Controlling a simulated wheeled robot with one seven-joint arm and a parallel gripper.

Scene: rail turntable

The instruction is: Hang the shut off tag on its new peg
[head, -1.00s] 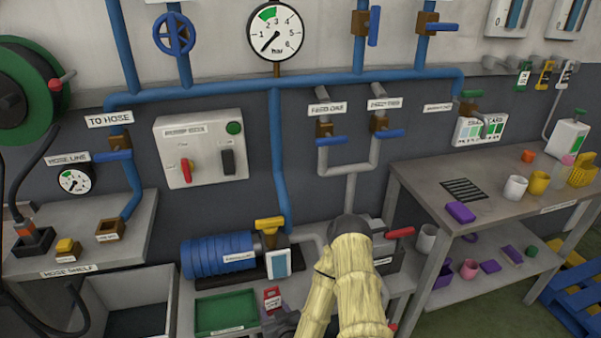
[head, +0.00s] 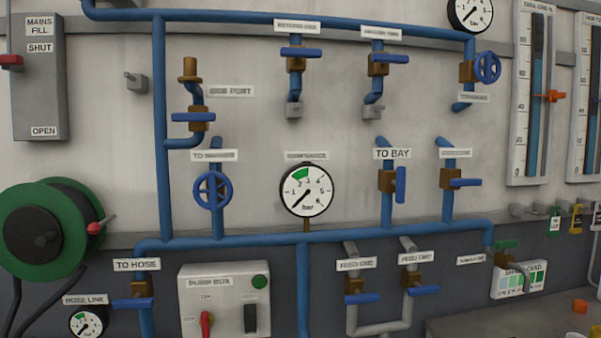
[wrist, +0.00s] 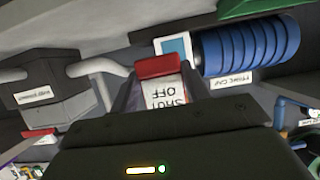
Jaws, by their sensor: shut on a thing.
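The shut off tag (wrist: 167,96) has a red top and a white face reading SHUT OFF, upside down in the wrist view. My gripper (wrist: 160,84) is shut on it, with a finger on each side. The arm and tag are out of the head view. In the head view, a small grey block with a short peg-like stub (head: 136,82) is on the upper left wall. A row of grey pegs (head: 517,210) is on the rail at right, with a green tag (head: 555,221) and a yellow tag (head: 576,219) hanging there.
Blue pipes with valves and a pressure gauge (head: 307,190) cover the wall. A mains fill box (head: 38,88), hose reel (head: 45,238) and pump box (head: 224,300) stand out from it. In the wrist view, a ribbed blue cylinder (wrist: 245,48) lies close to my gripper.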

